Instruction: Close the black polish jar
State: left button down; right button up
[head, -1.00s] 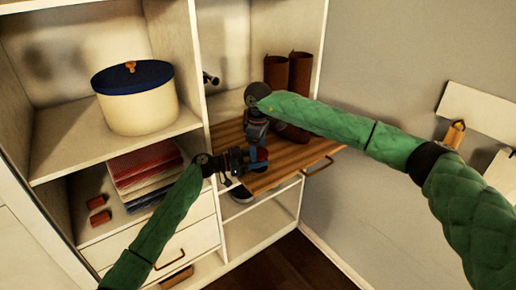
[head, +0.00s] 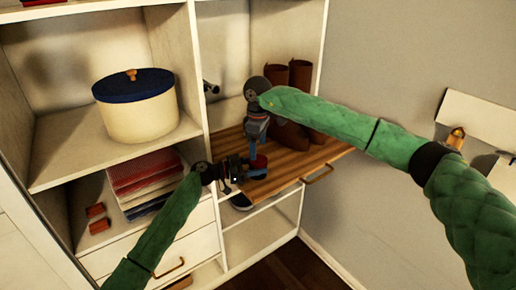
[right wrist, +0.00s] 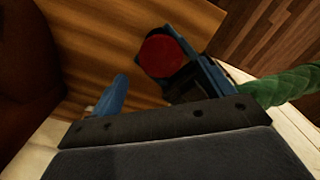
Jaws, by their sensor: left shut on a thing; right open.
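A small round thing with a dull red top (head: 259,161), apparently the polish jar, is at the tips of my left gripper (head: 250,168), which is shut on it over the pull-out wooden board. Its red round face also shows in the right wrist view (right wrist: 163,55), beside dark gripper parts. My right gripper (head: 254,151) points down just above the jar, open. Its blue fingers stand apart in the right wrist view (right wrist: 160,85), with the red face beyond and between them. I cannot tell whether the red face is a lid, and no separate lid is clear.
The wooden board (head: 310,160) carries brown boots (head: 299,75) behind my right arm. The board's front right is clear.

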jog(key=shift+c, duration=0.4)
jog(key=r+n, duration=0.1)
jog(key=n, duration=0.5)
jog(key=r+n, duration=0.1)
jog(key=n, duration=0.4)
jog(key=d+r+n, duration=0.1)
jog(key=n, duration=0.5)
jog(key=shift+w+r+n+h, duration=0.2)
jog(key=shift+r+n+h, duration=0.1)
jog(key=shift+r, duration=0.1)
jog(key=n, duration=0.7)
jog(key=shift+s+a+f, duration=0.2)
jog(key=shift+a, duration=0.05)
jog(key=n, duration=0.6)
jog(key=shift+a+n, duration=0.2)
jog(key=shift+n, duration=0.2)
jog(key=n, duration=0.6)
